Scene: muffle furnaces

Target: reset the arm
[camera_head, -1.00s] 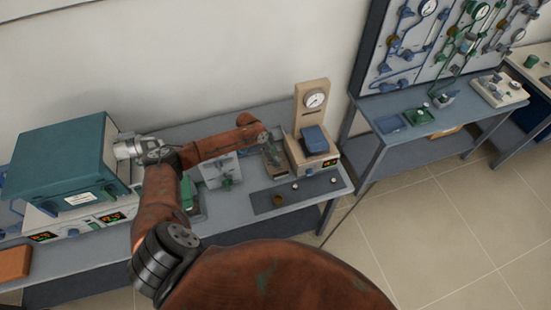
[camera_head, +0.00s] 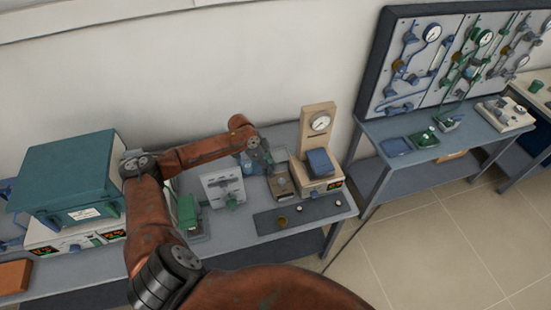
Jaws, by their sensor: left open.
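My left arm rises from the bottom of the head view, bends beside the teal furnace (camera_head: 68,172) and reaches right over the bench. My left gripper (camera_head: 266,161) hangs at its end, small and pointing down, with open jaws. I see nothing held in it. It is just left of the beige device with a dial (camera_head: 319,123) and above the back of the bench. A small dark box with a brownish top (camera_head: 281,185) stands just below and right of it. My right gripper is out of view.
The grey bench (camera_head: 245,245) also holds a white panel device (camera_head: 222,187), a green item (camera_head: 188,212) and a dark mat (camera_head: 298,217) with small pieces. A second table (camera_head: 400,175) with a gauge board (camera_head: 450,60) stands right. Tiled floor is free at lower right.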

